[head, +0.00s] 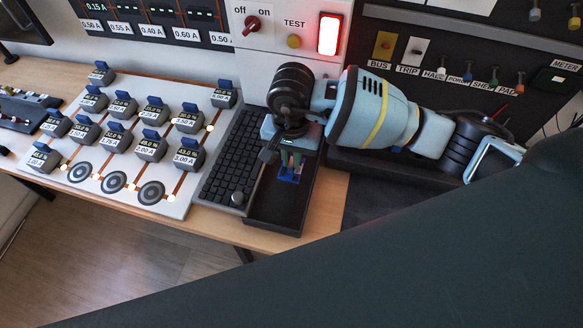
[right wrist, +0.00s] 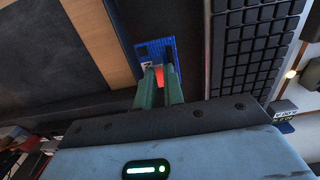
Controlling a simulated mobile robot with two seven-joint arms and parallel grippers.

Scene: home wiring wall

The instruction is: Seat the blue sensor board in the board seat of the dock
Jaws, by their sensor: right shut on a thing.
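The blue sensor board (head: 289,179) is over the black tray in the head view; it also shows in the right wrist view (right wrist: 168,46). My right gripper (head: 291,162) points down above the tray. Its green fingers (right wrist: 159,84) are shut on the board, with a small red part showing between the fingertips. I cannot tell whether the board touches the tray floor. I cannot make out the dock's board seat in either view. My left gripper is not in view.
The black tray (head: 270,215) lies beside a dark ribbed panel (head: 221,172) with a round knob. A white board (head: 115,196) with several grey blocks stands left. A lit red switch (head: 329,34) is on the wall panel behind. Bare wood (head: 326,195) lies right of the tray.

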